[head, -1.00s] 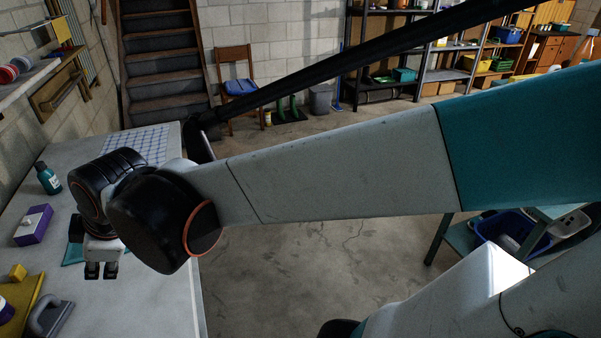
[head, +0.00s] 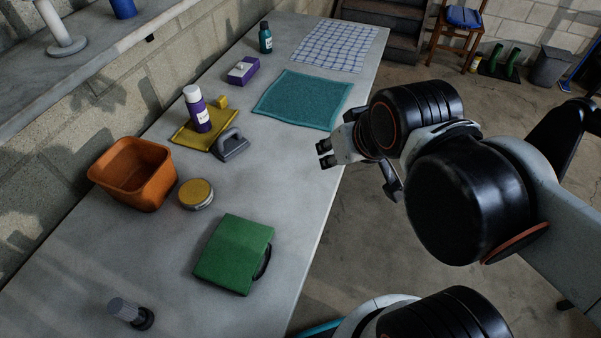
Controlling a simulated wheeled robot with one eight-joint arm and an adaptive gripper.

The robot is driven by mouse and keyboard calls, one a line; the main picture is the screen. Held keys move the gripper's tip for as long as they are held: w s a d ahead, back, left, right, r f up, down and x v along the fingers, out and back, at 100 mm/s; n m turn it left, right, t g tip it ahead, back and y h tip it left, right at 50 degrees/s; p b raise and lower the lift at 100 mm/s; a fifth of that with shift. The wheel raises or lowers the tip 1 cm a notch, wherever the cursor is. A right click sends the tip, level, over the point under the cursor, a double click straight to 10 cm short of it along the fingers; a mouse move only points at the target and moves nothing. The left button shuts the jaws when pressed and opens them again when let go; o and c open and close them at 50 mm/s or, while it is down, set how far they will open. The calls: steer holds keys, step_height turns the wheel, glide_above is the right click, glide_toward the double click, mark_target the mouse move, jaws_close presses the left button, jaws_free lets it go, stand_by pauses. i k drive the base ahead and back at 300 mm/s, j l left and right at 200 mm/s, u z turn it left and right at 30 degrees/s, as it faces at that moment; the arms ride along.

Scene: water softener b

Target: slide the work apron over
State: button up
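No piece is plainly marked as the work apron. The likeliest is a green folded piece (head: 236,252) with a black loop on its right side, lying on the near part of the bench. A flat teal cloth (head: 302,99) lies farther back by the bench's right edge. My gripper (head: 325,154) is at the right edge of the bench, just in front of the teal cloth and well behind the green piece. Its two dark fingertips point left and hold nothing that I can see. How far they are apart is unclear.
The grey bench (head: 85,265) also bears an orange bin (head: 135,175), a yellow-lidded tin (head: 196,194), a grey-handled float (head: 231,145), a purple bottle (head: 197,112) on a yellow cloth, a purple box (head: 243,70) and a checked cloth (head: 333,46). Bare bench surrounds the green piece.

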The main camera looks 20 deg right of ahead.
mark_target(232, 258)
steer(key=k+j+u, duration=0.25)
steer(key=k+j, duration=0.45)
steer(key=j, duration=0.15)
